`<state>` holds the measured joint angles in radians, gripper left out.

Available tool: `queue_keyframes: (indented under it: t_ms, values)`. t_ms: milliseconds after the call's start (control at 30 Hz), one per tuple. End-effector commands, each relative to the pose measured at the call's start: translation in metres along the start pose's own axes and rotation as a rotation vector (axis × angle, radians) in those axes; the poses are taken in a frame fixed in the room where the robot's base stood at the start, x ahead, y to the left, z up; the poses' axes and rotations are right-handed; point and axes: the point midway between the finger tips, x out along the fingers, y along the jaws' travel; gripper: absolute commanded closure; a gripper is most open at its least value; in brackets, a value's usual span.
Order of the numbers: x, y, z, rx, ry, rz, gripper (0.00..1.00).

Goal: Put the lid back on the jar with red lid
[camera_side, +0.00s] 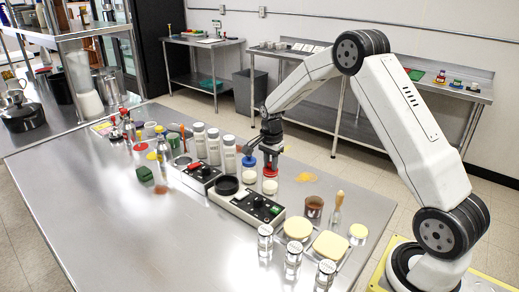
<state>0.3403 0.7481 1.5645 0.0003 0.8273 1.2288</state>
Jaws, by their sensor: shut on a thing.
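My gripper (270,158) points down above the steel table and is shut on the red lid (270,171). Directly below the red lid in the picture is a small white round body (269,187), which looks like the jar. I cannot tell whether the lid touches it or hangs just above it. To its left is a blue lid (248,161) with another white round body (249,177) below it. The fingertips are small and partly hidden by the lid.
Three white bottles (213,147) stand left of the gripper. Control boxes (252,207) with a black dish (227,185) lie in front. Metal-topped shakers (293,256), yellow round pieces (297,228) and a brown cup (314,207) are at the right. The table's left front (110,235) is clear.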

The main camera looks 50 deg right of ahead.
Motion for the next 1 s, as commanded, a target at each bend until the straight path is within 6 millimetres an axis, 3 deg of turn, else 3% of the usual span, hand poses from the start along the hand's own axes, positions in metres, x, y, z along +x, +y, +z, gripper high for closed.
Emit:
queue_keyframes:
  t_ms: [167,200,300,533,567,633,667,1000]
  values:
    - [0.0,-0.0001,0.0,0.0,0.0,0.0,1.0]
    - [0.0,-0.0001,0.0,0.0,0.0,0.0,0.67]
    - [-0.0001,-0.0001,0.0,0.0,0.0,0.0,0.35]
    - [-0.0001,-0.0001,0.0,0.0,0.0,0.0,0.32]
    - [0.0,0.0,0.0,0.0,0.0,0.0,0.26]
    - [0.0,0.0,0.0,0.0,0.0,0.0,0.03]
    - [0.0,0.0,0.0,0.0,0.0,0.0,0.0]
    - [-0.0017,-0.0002,-0.0001,0.0,0.0,-0.001,0.0]
